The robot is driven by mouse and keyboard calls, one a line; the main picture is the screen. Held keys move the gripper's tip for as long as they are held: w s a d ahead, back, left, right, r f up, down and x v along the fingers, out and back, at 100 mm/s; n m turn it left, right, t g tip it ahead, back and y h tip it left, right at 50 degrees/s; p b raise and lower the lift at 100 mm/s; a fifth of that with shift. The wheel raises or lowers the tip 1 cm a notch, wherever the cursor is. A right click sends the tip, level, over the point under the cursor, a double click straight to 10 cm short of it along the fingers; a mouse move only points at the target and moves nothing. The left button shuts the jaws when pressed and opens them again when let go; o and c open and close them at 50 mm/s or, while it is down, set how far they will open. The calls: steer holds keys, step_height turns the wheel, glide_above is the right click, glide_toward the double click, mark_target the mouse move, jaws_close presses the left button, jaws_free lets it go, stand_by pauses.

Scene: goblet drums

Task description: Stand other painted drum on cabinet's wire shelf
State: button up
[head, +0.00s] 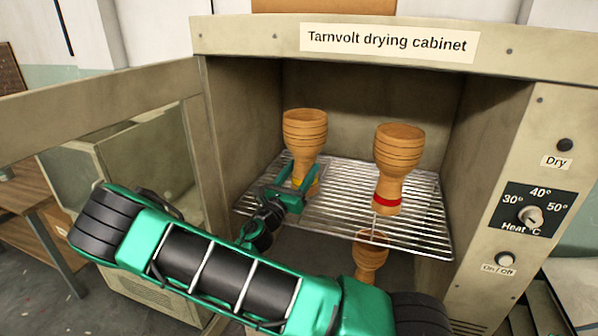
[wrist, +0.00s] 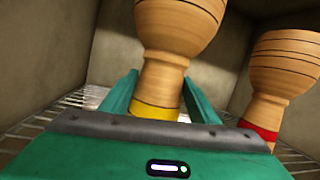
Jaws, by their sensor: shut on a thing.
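A wooden goblet drum with a yellow band (head: 305,135) stands upright, bowl up, at the left of the wire shelf (head: 338,205) inside the drying cabinet. My gripper (head: 298,180) is shut on its narrow lower part; the wrist view shows this drum (wrist: 165,75) between my two green fingers. Its foot is partly hidden, so I cannot tell whether it touches the shelf. A second wooden drum with a red band (head: 397,155) stands upright on the shelf to its right, apart from it; it also shows in the wrist view (wrist: 272,85).
Another wooden drum (head: 370,258) shows below the shelf, partly hidden by my arm. The cabinet door (head: 110,105) is swung open at left. The cabinet's right front holds a heat dial (head: 530,215) and buttons. Bare shelf lies between the two upper drums.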

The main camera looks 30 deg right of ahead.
steer(key=shift+f, duration=0.35)
steer(key=o, duration=1.6)
steer(key=shift+f, duration=0.1)
steer(key=shift+r, duration=0.2)
steer(key=v, duration=0.8)
steer(key=r+v, duration=0.1)
steer(key=v, duration=0.2)
steer(key=shift+s+a+f, duration=0.2)
steer(key=shift+s+a, duration=0.05)
steer(key=shift+a, duration=0.2)
